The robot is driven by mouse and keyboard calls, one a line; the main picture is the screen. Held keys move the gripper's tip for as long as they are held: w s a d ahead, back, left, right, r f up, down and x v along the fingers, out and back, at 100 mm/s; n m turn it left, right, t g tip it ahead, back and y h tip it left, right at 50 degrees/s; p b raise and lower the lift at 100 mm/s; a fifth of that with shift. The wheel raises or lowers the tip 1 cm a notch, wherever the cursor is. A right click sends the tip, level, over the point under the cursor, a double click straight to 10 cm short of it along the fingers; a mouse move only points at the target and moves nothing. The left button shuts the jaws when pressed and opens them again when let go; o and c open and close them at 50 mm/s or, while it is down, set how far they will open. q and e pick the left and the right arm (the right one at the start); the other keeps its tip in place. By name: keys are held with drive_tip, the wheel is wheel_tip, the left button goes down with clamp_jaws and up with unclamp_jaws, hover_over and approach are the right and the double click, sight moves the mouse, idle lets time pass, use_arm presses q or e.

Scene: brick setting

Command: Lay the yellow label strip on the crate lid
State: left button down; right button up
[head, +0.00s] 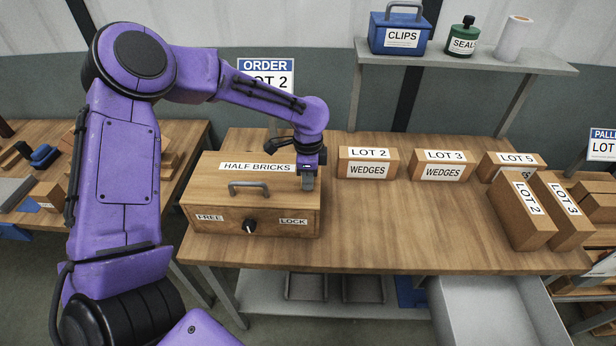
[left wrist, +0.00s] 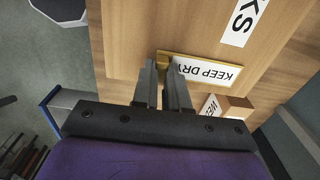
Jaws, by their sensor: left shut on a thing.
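The crate (head: 225,190) is a wooden box marked HALF BRICKS, with a grey handle (head: 248,186) on its lid and a dark knob (head: 249,227) between FREE and LOCK on its front. My left gripper (head: 308,184) is over the right end of the lid. In the left wrist view its fingers (left wrist: 164,88) are shut on the yellow tab end of the label strip (left wrist: 208,71), which has a yellow edge and a white face reading KEEP DRY. The strip lies close over the wood; I cannot tell if it touches. The head view does not show it clearly. My right gripper is out of view.
Wedge boxes marked LOT 2 (head: 368,163) and LOT 3 (head: 443,165) stand right of the crate, with more lot boxes (head: 524,212) at the far right. The table front (head: 400,235) is clear. An ORDER LOT 2 sign (head: 266,77) stands behind the crate.

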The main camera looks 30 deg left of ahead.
use_arm(q)
drive_tip(key=shift+d+f, duration=0.1)
drive_tip(key=shift+f, duration=0.05)
drive_tip(key=c, duration=1.1)
unclamp_jaws()
drive_tip(key=shift+c, duration=0.2)
drive_tip(key=shift+s, duration=0.1)
wheel_tip(320, 180, up, 12)
drive_tip(key=b, duration=0.1)
drive_tip(key=shift+r+b, duration=0.2)
drive_tip(key=shift+b, duration=0.15)
